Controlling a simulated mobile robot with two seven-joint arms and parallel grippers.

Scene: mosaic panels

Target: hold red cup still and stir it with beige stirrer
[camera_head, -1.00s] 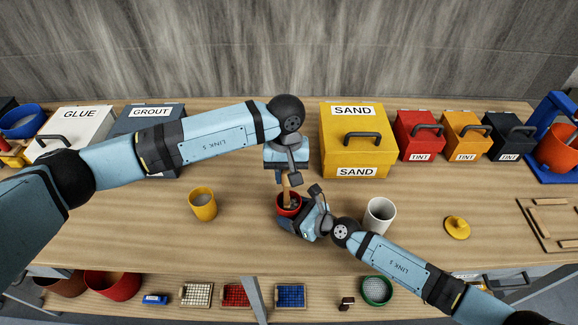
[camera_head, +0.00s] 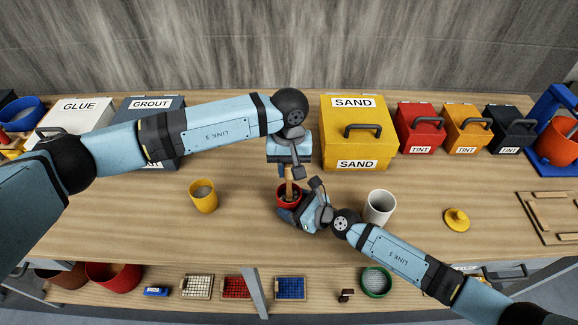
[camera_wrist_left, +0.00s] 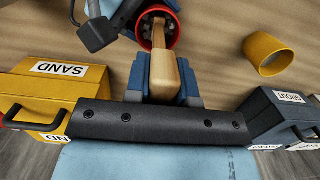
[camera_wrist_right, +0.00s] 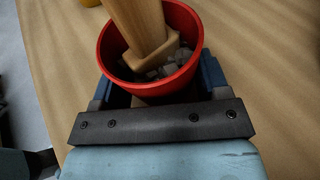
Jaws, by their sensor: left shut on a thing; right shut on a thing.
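The red cup (camera_head: 283,203) stands on the wooden table in front of me, with grey lumpy contents that show in the right wrist view (camera_wrist_right: 112,78). My right gripper (camera_head: 297,208) is shut on the cup from its right side. The beige stirrer (camera_head: 289,188) is a wooden stick with its lower end inside the cup, tilted in the right wrist view (camera_wrist_right: 138,28). My left gripper (camera_head: 288,172) is above the cup and shut on the stirrer's upper part; the left wrist view shows the handle (camera_wrist_left: 163,75) between its fingers. The stirrer's tip is hidden in the contents.
A yellow cup (camera_head: 203,197) stands left of the red cup, and a white cup (camera_head: 379,207) stands close behind my right wrist. The yellow sand box (camera_head: 355,150) and grout box (camera_head: 150,112) are at the back. A yellow knobbed lid (camera_head: 456,220) lies at right.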

